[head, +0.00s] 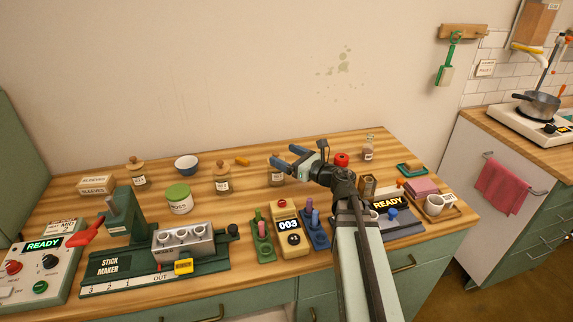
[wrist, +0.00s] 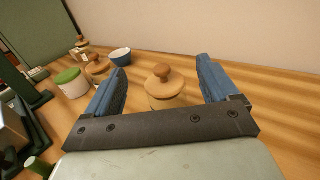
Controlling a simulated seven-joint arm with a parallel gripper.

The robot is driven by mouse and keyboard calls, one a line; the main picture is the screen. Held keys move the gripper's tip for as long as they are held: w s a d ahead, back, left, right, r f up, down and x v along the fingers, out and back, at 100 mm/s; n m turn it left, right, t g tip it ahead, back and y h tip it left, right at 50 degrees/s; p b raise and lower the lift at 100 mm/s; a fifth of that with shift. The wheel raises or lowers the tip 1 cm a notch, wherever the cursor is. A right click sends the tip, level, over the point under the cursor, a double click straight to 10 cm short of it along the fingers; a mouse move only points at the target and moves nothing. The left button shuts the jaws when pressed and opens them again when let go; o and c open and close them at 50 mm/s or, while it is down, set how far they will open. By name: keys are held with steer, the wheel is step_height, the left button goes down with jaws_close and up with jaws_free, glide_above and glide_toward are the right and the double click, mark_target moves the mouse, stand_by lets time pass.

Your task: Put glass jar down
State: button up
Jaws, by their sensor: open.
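My gripper (head: 289,161) is open over the back middle of the wooden table, its blue fingers spread. A glass jar (head: 277,179) with a pale label stands on the table just below the fingers in the head view, its upper part partly hidden by them. In the wrist view the jar's wooden lid with a round knob (wrist: 163,82) shows between the two open fingers (wrist: 162,85), with a gap on each side. The jar appears upright, and most of its body is hidden below the lid in the wrist view.
Similar jars (head: 222,179) and (head: 138,174) stand to the left, with a blue bowl (head: 186,163) and a green-lidded pot (head: 179,199). The stick maker (head: 130,265) and a yellow counter device (head: 289,230) stand in front. Bare table shows behind the jar.

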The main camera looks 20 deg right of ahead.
steer(key=shift+o, duration=0.4)
steer(key=shift+r, duration=0.85)
steer(key=shift+s+d+f, duration=0.2)
steer(key=shift+s+f, duration=0.05)
steer(key=shift+f, duration=0.75)
steer(key=shift+s+d+f, duration=0.15)
steer(key=shift+s+f, duration=0.1)
steer(key=shift+f, duration=0.8)
steer(key=shift+s+d+f, duration=0.2)
steer(key=shift+s+f, duration=0.05)
steer(key=shift+f, duration=0.75)
steer(key=shift+x, duration=2.5)
steer(key=shift+c, duration=0.3)
steer(key=c, duration=1.3)
steer(key=shift+r, duration=5.05)
